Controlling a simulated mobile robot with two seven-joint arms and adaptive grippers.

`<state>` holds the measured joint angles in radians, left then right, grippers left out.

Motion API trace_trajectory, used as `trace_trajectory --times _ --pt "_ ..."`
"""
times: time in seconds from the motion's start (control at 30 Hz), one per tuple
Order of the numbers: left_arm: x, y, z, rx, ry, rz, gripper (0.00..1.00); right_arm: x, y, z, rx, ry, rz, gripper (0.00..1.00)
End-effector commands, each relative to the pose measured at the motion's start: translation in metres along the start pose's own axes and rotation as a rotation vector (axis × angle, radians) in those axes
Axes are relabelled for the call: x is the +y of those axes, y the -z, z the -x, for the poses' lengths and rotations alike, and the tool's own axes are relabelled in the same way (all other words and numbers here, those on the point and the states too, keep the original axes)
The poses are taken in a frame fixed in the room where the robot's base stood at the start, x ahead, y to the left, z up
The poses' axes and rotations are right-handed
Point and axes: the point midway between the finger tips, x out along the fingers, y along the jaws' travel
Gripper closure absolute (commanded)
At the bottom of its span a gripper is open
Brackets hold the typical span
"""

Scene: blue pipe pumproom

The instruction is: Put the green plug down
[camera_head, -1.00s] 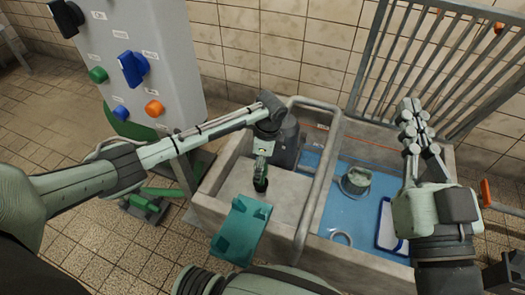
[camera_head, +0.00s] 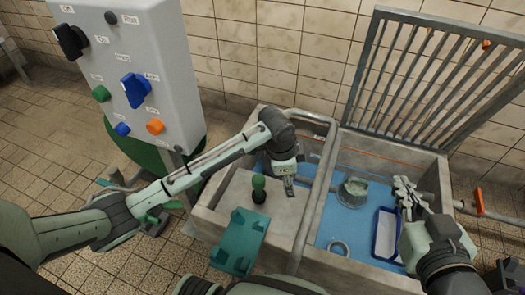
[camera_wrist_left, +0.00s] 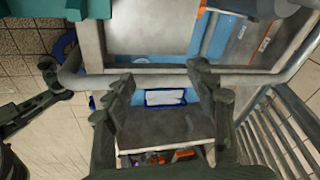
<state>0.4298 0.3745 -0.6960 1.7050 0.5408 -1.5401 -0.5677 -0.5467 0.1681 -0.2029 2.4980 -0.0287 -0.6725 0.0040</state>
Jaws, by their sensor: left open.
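The green plug (camera_head: 259,188) stands upright on the grey concrete ledge (camera_head: 228,196) of the basin, with a dark base under its green knob. My left gripper (camera_head: 289,185) is just to its right, open and apart from it. In the left wrist view its open fingers (camera_wrist_left: 162,78) hold nothing between them, and I cannot make out the plug there. My right gripper (camera_head: 408,190) hangs over the right side of the basin, with its fingers close together. I see nothing held in it, but cannot tell its jaw state.
A teal bracket-like block (camera_head: 240,242) lies at the ledge's front edge. A grey rail (camera_head: 322,180) crosses the basin right of my left gripper. The blue basin floor holds a strainer-like part (camera_head: 353,190), a ring (camera_head: 339,248) and a blue-rimmed white tray (camera_head: 386,232). A control cabinet (camera_head: 150,60) stands left.

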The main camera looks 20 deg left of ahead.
Motion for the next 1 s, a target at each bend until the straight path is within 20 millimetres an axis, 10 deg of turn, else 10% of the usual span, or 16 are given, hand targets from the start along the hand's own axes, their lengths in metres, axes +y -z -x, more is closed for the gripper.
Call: trace_trajectory --times 0.23,0.6,1.0 --pt "0.047 0.046 0.051 0.468 0.235 0.4 0.44 0.0 0.001 0.0 0.001 0.001 0.0 1.0" --pt "0.044 -0.023 0.191 0.829 0.593 0.818 0.44 -0.001 0.001 0.0 0.002 0.001 -0.001 1.0" --pt "0.043 -0.031 0.207 0.858 0.632 0.841 0.44 -0.001 0.001 0.0 0.002 0.001 -0.001 1.0"
